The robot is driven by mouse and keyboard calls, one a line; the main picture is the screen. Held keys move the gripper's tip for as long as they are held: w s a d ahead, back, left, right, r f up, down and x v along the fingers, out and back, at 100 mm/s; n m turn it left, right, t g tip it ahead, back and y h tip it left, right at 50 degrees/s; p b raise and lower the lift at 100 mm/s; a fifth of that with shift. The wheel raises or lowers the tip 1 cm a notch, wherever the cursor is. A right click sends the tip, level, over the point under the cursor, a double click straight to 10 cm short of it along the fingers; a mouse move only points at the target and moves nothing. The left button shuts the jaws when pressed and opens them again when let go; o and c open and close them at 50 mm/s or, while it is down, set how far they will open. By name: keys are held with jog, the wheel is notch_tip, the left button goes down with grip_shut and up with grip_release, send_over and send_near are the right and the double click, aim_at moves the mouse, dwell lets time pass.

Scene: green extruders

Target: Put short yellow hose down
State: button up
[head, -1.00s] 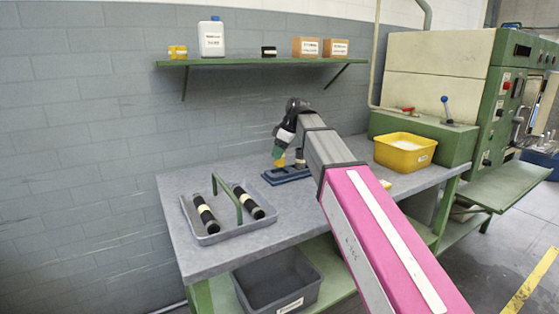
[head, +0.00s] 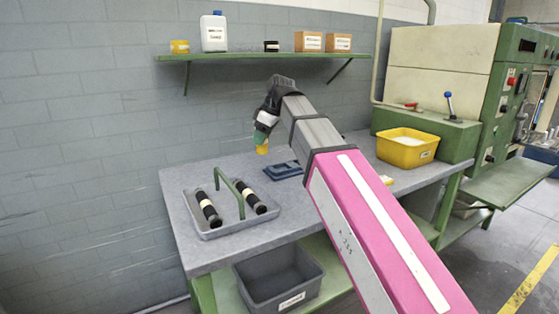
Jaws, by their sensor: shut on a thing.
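My gripper (head: 262,140) is above the bench at its back left, pointing down. It is shut on a short yellow hose (head: 262,149), whose lower end hangs below the fingers, clear of the bench top. The hose's upper part is hidden by the gripper. A blue holder (head: 283,171) lies on the grey bench (head: 185,180), below and to the right of the held hose. My arm hides part of the bench to the right of the holder.
A grey tray (head: 235,228) with a green handle (head: 234,192) holds two black hoses with pale bands (head: 208,208) (head: 254,201). A yellow bin (head: 405,150) stands at the right. A grey crate (head: 280,280) sits below. A green shelf (head: 265,57) is above.

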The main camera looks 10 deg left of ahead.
jog(key=shift+w+d+f, duration=0.95)
jog(key=shift+w+f, duration=0.5)
jog(key=shift+f, duration=0.25)
jog(key=shift+w+d+f, duration=0.9)
jog(key=shift+w+f, duration=0.5)
jog(key=shift+f, duration=0.3)
jog(key=shift+w+d+f, duration=0.95)
jog(key=shift+w+f, duration=0.5)
jog(key=shift+f, duration=0.25)
jog(key=shift+f, duration=0.15)
jog(key=o, duration=1)
jog(key=shift+o, duration=0.2)
jog(key=v, duration=1.2)
jog(key=shift+d, duration=0.15)
